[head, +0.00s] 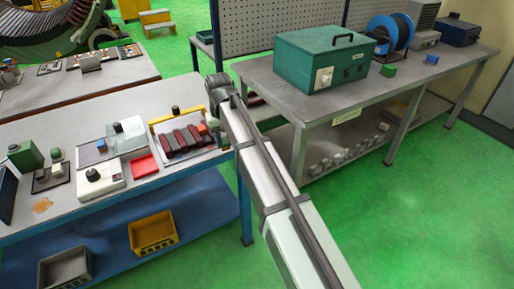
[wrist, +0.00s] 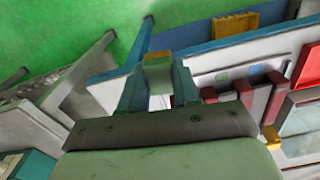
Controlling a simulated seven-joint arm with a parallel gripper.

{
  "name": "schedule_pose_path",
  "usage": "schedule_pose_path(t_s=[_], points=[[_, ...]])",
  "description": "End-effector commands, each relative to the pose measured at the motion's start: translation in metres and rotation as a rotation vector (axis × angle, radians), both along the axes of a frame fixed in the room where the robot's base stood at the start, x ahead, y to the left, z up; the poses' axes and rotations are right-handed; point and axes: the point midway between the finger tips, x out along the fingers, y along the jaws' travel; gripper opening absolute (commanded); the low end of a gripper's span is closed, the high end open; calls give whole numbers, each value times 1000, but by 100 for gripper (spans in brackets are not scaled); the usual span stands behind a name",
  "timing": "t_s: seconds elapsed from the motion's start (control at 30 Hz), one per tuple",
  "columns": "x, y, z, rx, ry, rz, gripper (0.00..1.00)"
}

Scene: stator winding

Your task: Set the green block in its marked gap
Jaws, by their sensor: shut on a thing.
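In the wrist view, my gripper (wrist: 158,82) is shut on a small block with a pale green face (wrist: 159,78) and a yellow-orange end; I take it as the green block. The block is held between the two blue-grey fingers, above the bench edge. In the head view, my arm ends near the bench's right corner and its fingers are hidden. The tray of dark red blocks (head: 183,140) also shows in the head view. I cannot tell which gap is marked.
A red tray (head: 144,165) and white devices (head: 100,180) stand left of the block tray. Yellow (head: 153,231) and grey bins sit on the blue lower shelf.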

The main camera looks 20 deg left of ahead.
Motion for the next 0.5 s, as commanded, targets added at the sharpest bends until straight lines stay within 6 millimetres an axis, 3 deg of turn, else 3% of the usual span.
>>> schedule_pose_path(t_s=[0.03,0.3,0.5], points=[[2,26,6,0,0,25,0],[10,127,35,1,0,111,0],[35,162,50,1,0,120,0]])
